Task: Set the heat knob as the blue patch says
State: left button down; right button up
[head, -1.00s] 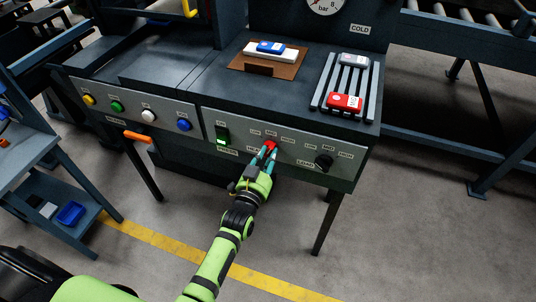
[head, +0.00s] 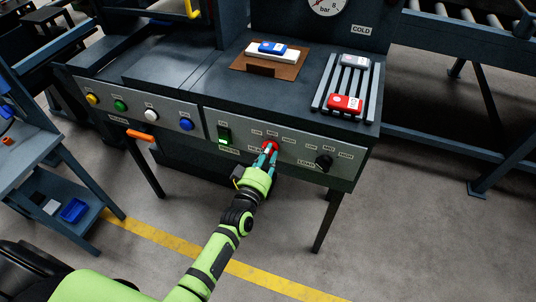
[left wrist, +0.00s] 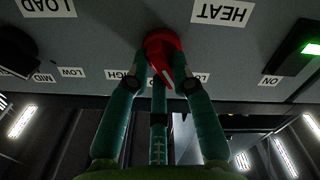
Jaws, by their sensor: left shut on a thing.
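The red heat knob (head: 270,146) is on the press's front panel, under a row of small labels. In the left wrist view the knob (left wrist: 160,42) appears upside down by the HEAT label (left wrist: 221,12), with HIGH to its left and a partly covered LOW to its right. Its pointer with a white mark points down there, roughly between them; the middle label is hidden by my fingers. My left gripper (head: 266,157) is shut on the knob. The blue patch (head: 272,47) lies on a white block on a brown plate; its writing is too small to read. My right gripper is out of view.
The black load knob (head: 324,161) is to the right, and a green-lit switch (head: 224,136) to the left. A red patch (head: 344,103) and a grey patch (head: 355,61) lie on a slatted rack. Coloured buttons line the left panel, above an orange handle (head: 140,135).

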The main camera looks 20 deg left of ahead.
pick_arm(q)
jog(key=shift+a+n, duration=0.1)
jog(key=shift+n, duration=1.7)
jog(key=c, duration=1.1)
grip_release()
jog(key=shift+o, duration=0.2)
jog(key=s, duration=1.2)
jog(key=shift+a, duration=0.2)
